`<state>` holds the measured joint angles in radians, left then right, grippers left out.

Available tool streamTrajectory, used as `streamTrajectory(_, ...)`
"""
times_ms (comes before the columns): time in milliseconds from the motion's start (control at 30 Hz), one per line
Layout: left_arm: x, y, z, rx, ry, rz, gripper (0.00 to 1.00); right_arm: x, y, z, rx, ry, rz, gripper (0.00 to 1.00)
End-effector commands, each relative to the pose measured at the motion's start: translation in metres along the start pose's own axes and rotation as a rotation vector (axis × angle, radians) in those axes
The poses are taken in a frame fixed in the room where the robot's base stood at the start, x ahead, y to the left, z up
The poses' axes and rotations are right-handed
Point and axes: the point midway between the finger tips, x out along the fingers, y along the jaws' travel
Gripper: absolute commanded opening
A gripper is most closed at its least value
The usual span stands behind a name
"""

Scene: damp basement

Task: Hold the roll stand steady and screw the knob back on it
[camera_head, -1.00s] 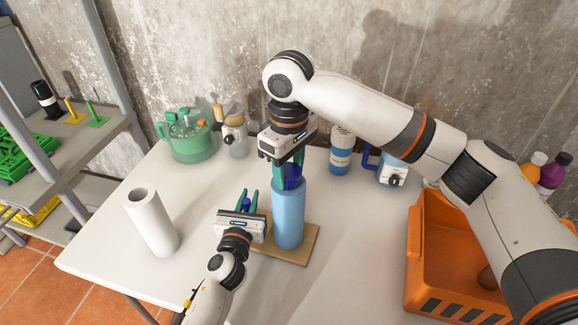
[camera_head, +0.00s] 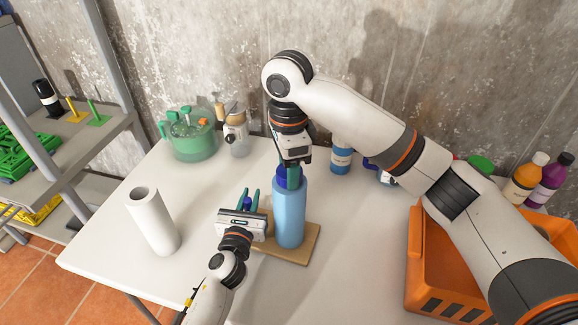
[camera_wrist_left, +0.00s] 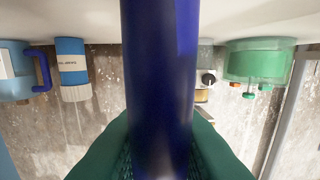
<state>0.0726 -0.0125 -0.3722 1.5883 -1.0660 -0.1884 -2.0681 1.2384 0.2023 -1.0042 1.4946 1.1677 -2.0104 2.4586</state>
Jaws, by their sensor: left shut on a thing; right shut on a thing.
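The roll stand has a flat wooden base (camera_head: 303,247) on the white table, with a light blue roll (camera_head: 289,214) standing upright on it. My left gripper (camera_head: 248,198) is low, just left of the roll, with its green fingers shut on a dark blue upright post; this post (camera_wrist_left: 160,75) fills the middle of the left wrist view. My right gripper (camera_head: 289,170) points down from above, shut on the dark blue knob (camera_head: 289,182) at the top of the roll. The fingers partly cover the knob, and whether it is threaded on is hidden.
A white tube (camera_head: 152,222) stands at the left of the table. A green pot (camera_head: 190,140), a small jar (camera_head: 237,140) and a blue-labelled bottle (camera_head: 341,160) stand at the back. An orange crate (camera_head: 420,275) is at the right. The front left tabletop is clear.

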Motion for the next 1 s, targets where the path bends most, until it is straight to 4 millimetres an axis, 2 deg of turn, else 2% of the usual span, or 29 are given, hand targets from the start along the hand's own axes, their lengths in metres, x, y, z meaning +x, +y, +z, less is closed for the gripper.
streamTrajectory(100, -0.0003, 0.0, 0.0011, 0.001, -0.002, 0.0, 0.0, -0.0011, 0.0009, 0.0002, 0.178, 0.0, 0.003, 0.24)
streamTrajectory(200, -0.0004, 0.0, 0.0011, 0.001, -0.002, 0.0, 0.0, -0.001, 0.0011, 0.0003, 0.263, 0.0, 0.003, 0.24)
streamTrajectory(533, -0.0004, 0.0, 0.0012, 0.001, -0.002, 0.0, 0.0, -0.0011, 0.0011, 0.0003, 0.294, 0.0, 0.003, 0.24)
streamTrajectory(567, -0.0004, 0.0, 0.0012, 0.001, -0.002, 0.0, 0.0, -0.0011, 0.0011, 0.0004, 0.294, 0.0, 0.003, 0.47)
streamTrajectory(700, -0.0004, 0.0, 0.0012, 0.001, -0.002, 0.0, 0.0, -0.0007, 0.001, 0.0003, 0.293, 0.0, 0.002, 0.67)
streamTrajectory(1000, -0.0004, 0.0, 0.0012, 0.0, -0.003, 0.0, 0.0, -0.0037, 0.0009, 0.0004, 0.292, 0.0, 0.002, 0.67)
